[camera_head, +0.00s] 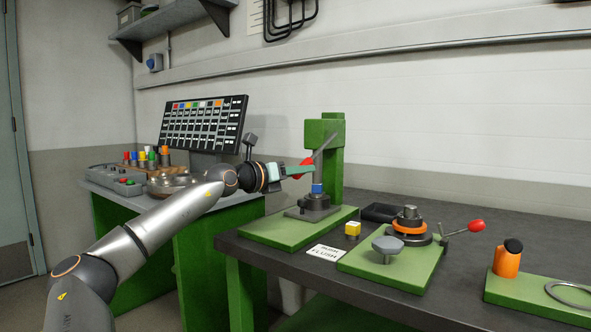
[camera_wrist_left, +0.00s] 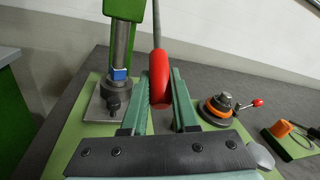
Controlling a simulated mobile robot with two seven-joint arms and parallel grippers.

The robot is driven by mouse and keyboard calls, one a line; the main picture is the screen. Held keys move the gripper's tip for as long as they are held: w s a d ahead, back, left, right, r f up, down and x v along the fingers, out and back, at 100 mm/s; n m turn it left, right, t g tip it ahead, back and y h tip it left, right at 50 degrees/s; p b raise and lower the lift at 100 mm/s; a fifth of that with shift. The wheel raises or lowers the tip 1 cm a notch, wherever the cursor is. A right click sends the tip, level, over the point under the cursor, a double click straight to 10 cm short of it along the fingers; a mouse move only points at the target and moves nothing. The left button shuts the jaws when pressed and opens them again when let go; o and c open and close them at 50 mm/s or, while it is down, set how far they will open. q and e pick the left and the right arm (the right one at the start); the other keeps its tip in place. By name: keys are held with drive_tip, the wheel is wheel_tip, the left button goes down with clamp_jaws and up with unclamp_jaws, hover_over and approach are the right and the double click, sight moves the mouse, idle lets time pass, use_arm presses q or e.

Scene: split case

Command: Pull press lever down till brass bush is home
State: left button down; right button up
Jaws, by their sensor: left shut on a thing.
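The green press (camera_head: 325,135) stands on a green base plate at the back of the dark bench. Its grey lever (camera_head: 325,143) slants down and left from the press head to a red grip (camera_head: 306,163). My left gripper (camera_head: 300,171) is shut on this red grip, which shows between the two green fingers in the left wrist view (camera_wrist_left: 159,82). Below the ram, a blue piece (camera_head: 317,188) sits above a dark grey holder (camera_head: 316,203). The blue piece also shows in the left wrist view (camera_wrist_left: 119,74). I cannot make out a brass bush. My right gripper is not in view.
A white card (camera_head: 327,253) ending in "FLUSH" and a yellow block (camera_head: 352,229) lie in front of the press. To the right is a fixture with an orange ring (camera_head: 409,227) and a red-knobbed handle (camera_head: 476,226). An orange cylinder (camera_head: 506,262) stands farther right.

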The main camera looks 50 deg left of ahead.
use_arm(q)
drive_tip(key=shift+f, duration=0.15)
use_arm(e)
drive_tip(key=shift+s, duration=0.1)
use_arm(q)
drive_tip(key=c, duration=0.7)
unclamp_jaws()
drive_tip(key=shift+s+b, duration=0.3)
drive_tip(key=shift+b, duration=0.3)
drive_tip(key=s+b, duration=0.1)
drive_tip(key=s, duration=0.3)
drive_tip(key=s+d+b, duration=0.1)
drive_tip(key=s+b, duration=0.1)
drive_tip(key=s, duration=0.2)
drive_tip(key=s+b, duration=0.2)
drive_tip(key=s, duration=0.1)
drive_tip(key=shift+s+d+r, duration=0.2)
drive_tip(key=shift+s, duration=0.2)
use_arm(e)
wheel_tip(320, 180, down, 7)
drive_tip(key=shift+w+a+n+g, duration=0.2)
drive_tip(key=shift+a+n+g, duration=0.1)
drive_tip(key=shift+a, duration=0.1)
